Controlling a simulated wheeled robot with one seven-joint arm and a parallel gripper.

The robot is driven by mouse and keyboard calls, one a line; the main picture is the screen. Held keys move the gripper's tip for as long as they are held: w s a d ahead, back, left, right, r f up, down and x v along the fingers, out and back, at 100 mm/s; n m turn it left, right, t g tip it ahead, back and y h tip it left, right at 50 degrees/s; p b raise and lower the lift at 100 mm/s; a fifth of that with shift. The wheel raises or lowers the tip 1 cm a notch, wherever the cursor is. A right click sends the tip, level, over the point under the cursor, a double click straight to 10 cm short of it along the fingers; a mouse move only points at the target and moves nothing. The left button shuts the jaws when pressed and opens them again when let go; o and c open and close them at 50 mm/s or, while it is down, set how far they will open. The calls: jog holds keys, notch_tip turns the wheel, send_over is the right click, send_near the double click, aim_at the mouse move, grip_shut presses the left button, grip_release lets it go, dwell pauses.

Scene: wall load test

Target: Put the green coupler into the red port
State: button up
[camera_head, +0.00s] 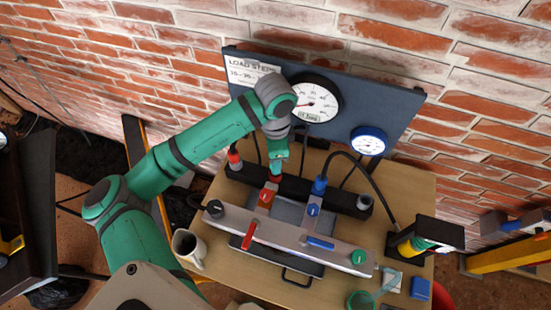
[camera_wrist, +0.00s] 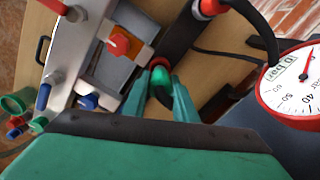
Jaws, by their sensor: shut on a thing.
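My gripper (camera_wrist: 160,100) is shut on the green coupler (camera_wrist: 160,76), which shows between the fingertips in the wrist view. Just beyond the coupler is the red port (camera_wrist: 159,62), a red ring on the black bar. The coupler's end is at or very close to this ring; I cannot tell how far in it sits. In the head view, my gripper (camera_head: 279,160) points down at the black bar, with the red port (camera_head: 275,178) right below the fingertips. The coupler is mostly hidden there by the fingers.
A red hose fitting (camera_head: 234,156) and a blue one (camera_head: 319,186) stand on the bar either side of my gripper. A silver manifold (camera_head: 285,236) with levers lies in front. A large gauge (camera_head: 315,98) is close behind my wrist. A mug (camera_head: 188,247) stands at left.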

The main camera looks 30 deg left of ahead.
jog(key=shift+f, duration=0.95)
dwell(0.6)
jog(key=shift+f, duration=0.35)
jog(key=shift+f, duration=0.2)
dwell(0.6)
jog(key=o, duration=1.6)
jog(key=shift+r, duration=0.15)
jog(key=shift+r, duration=3.9)
